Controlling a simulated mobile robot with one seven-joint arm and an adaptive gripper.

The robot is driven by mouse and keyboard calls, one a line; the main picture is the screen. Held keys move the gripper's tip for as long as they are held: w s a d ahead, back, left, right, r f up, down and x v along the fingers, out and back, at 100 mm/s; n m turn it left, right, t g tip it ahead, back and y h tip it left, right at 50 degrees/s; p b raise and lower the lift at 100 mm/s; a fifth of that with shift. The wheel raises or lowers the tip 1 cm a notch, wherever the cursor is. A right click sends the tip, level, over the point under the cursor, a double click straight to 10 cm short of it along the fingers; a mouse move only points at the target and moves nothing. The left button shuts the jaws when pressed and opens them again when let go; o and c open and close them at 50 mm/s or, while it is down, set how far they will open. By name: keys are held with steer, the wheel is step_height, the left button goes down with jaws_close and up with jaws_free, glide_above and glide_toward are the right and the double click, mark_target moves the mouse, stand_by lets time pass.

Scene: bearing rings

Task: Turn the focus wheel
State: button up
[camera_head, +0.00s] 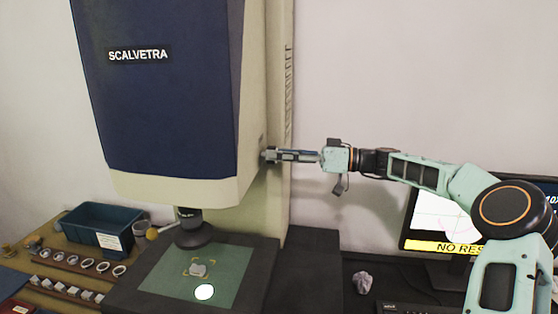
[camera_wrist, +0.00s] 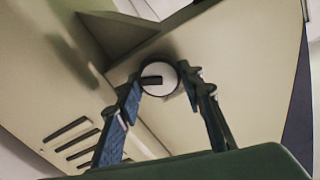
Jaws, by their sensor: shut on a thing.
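The focus wheel (camera_wrist: 158,78) is a small round pale knob with a dark bar mark, on the cream side of the measuring machine. My gripper (camera_wrist: 160,82) has one finger on each side of the wheel and is shut on it. The machine (camera_head: 165,100) has a dark blue front marked SCALVETRA.
A lens (camera_head: 192,228) hangs over a green stage plate (camera_head: 235,265) with a small grey part (camera_head: 198,269) and a bright light spot. Rings lie in a rack at left, near a blue bin (camera_head: 98,218). A monitor (camera_head: 435,215) stands at right, partly behind my arm.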

steer(key=shift+m, duration=0.8)
steer(key=o, duration=1.2)
steer(key=shift+c, duration=0.2)
steer(key=s+d, duration=0.2)
steer(key=d, duration=1)
steer(key=shift+s, duration=0.15)
